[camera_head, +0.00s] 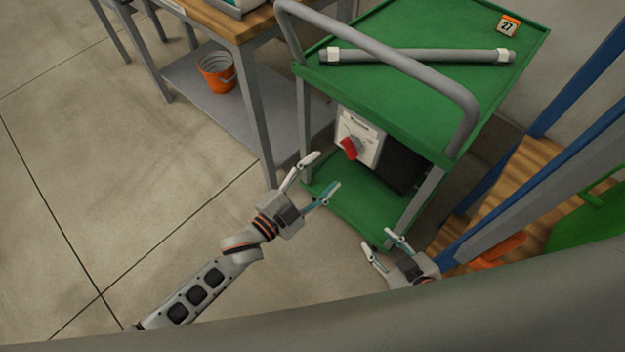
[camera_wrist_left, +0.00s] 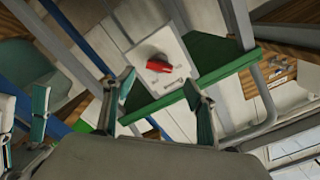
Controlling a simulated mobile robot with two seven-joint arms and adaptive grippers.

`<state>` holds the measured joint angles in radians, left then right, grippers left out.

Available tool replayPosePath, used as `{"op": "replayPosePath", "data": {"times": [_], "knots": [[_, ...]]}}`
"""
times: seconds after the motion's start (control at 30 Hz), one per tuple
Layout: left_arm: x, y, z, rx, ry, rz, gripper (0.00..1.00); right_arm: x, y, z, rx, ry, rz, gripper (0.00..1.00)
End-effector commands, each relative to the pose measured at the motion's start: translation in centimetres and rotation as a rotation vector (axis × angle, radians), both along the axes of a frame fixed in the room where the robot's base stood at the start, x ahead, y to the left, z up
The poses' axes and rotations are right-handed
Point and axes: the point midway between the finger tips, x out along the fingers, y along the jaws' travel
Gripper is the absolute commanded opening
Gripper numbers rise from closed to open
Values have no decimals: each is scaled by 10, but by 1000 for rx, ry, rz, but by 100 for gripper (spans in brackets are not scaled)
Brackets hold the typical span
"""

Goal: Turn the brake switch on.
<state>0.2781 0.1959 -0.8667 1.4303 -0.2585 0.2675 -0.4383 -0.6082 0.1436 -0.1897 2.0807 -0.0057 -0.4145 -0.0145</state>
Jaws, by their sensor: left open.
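The brake switch is a red knob (camera_head: 349,149) on a white panel box (camera_head: 365,134), which sits on the lower level of the green cart. In the left wrist view the red knob (camera_wrist_left: 158,65) shows ahead between my fingers, on the white panel (camera_wrist_left: 172,50). My left gripper (camera_head: 325,174) is open, in front of and below the knob, apart from it. Its fingers also show in the left wrist view (camera_wrist_left: 160,98). My right gripper (camera_head: 383,243) is open and empty, near the cart's lower front corner. The panel's small lettering is too small to read.
The green cart (camera_head: 440,28) has a grey push handle (camera_head: 400,68) arching above the panel. A grey pipe (camera_head: 420,56) lies on its top. A table with an orange bucket (camera_head: 216,72) on its lower shelf stands left. A wooden-shelved blue rack (camera_head: 525,185) stands right. The left floor is clear.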

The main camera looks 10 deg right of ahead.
Motion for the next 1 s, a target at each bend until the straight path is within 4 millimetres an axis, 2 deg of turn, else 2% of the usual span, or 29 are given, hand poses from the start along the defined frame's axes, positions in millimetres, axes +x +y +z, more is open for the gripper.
{"op": "replayPosePath", "data": {"times": [0.1,0.23,0.87,1.0], "knots": [[-11,14,0,1,0,1,56,0,0,0,0,1,0,38],[-17,23,0,-1,0,1,56,0,0,0,0,1,0,38],[-19,25,0,0,0,1,56,-1,0,-1,-1,2,0,38],[-21,32,5,-15,35,34,56,3,0,6,0,-7,-1,38]]}}
